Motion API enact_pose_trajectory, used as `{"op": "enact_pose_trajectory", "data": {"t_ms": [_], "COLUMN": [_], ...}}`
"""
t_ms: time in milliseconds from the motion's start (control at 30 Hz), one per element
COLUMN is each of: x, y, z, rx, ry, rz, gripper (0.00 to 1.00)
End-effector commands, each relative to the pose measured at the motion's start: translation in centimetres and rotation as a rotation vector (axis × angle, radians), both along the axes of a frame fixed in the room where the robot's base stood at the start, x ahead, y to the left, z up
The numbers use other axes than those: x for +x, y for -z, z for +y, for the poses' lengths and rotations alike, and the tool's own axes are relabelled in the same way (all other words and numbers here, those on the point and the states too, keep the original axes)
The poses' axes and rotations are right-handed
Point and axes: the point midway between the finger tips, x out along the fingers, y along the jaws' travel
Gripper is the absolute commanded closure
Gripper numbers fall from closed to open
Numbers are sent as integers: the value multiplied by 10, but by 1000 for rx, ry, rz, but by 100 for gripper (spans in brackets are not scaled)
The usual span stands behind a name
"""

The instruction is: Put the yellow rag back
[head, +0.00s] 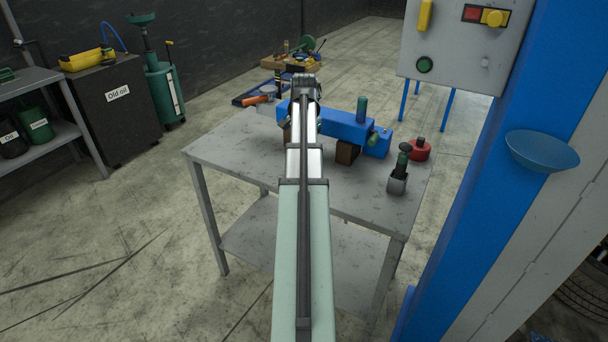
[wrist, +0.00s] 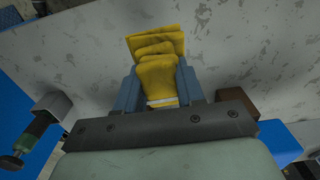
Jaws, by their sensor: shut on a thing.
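The yellow rag (wrist: 158,72) is folded and sits between the two blue-grey fingers of my gripper (wrist: 158,88) in the wrist view. The fingers are shut on it from both sides, and part of it sticks out past the fingertips. In the head view my gripper (head: 304,88) is over the far part of the grey table (head: 235,160), beside the blue engine part. The rag is hidden behind my arm there. I cannot tell whether the rag touches the table surface.
The blue engine part (head: 347,125) rests on brown blocks (head: 347,152) on the table. A green-and-grey tool (head: 398,178) and a red round item (head: 419,150) are to the right. A blue tray (head: 252,92) stands beyond the table. The table's front left is clear.

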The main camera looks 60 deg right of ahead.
Motion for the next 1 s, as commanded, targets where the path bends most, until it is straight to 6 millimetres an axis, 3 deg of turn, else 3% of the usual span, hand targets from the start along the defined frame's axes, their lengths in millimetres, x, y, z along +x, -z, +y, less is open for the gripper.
{"op": "enact_pose_trajectory", "data": {"t_ms": [200, 467, 733, 1000], "x": [-1, 0, 0, 0], "y": [31, 49, 82, 86], "z": [1, 1, 1, 0], "rx": [1, 0, 0, -1], "ry": [-1, -1, -1, -1], "rz": [1, 0, 0, -1], "gripper": [95, 95, 95, 95]}}
